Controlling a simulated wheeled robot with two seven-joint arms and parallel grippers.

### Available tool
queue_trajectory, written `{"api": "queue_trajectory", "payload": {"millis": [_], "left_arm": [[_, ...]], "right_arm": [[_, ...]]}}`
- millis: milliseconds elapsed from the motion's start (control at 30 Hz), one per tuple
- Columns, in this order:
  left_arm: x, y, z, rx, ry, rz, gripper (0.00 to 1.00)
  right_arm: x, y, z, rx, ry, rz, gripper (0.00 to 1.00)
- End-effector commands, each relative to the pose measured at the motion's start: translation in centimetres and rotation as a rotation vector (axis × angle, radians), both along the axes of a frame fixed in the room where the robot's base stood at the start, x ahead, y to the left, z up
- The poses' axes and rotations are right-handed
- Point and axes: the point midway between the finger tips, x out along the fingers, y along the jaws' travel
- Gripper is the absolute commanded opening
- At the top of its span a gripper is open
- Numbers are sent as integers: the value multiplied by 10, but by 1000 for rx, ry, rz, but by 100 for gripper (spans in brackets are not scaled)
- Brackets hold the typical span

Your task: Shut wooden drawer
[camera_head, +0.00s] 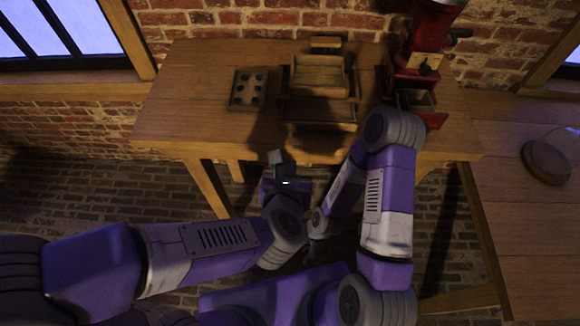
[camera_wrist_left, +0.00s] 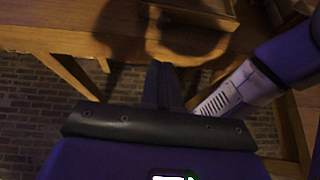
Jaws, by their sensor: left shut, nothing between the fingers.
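A small wooden chest (camera_head: 318,75) stands at the back middle of the table. Its wooden drawer (camera_head: 320,125) appears to stick out at the front, toward me; the inside is dark. In the left wrist view, part of a wooden body (camera_wrist_left: 205,8) shows at the top edge. My left gripper (camera_head: 276,158) is just off the table's front edge, in front of and below the drawer, not touching it. Its fingers (camera_wrist_left: 165,82) are shut and empty.
The wooden table (camera_head: 180,100) carries a dark tray with round holes (camera_head: 248,90) left of the chest and a red machine (camera_head: 415,65) with its own small drawer at right. A second table (camera_head: 525,210) at right holds a round brown object (camera_head: 547,162).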

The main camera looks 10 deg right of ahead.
Motion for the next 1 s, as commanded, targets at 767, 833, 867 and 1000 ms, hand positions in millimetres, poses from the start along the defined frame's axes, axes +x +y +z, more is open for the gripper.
{"api": "queue_trajectory", "payload": {"millis": [767, 833, 867, 1000], "left_arm": [[96, -35, -37, 2, -1, -2, 0], [96, -35, -37, 2, -1, -2, 0], [96, -35, -37, 2, -1, -2, 0], [96, -34, -37, 2, 0, -2, 0]], "right_arm": [[0, 0, -21, 0, 0, 0, 43], [0, 0, -21, 0, 0, 0, 43], [0, 0, -21, 0, 0, 0, 43], [0, 0, -21, 0, 0, 0, 43]]}}
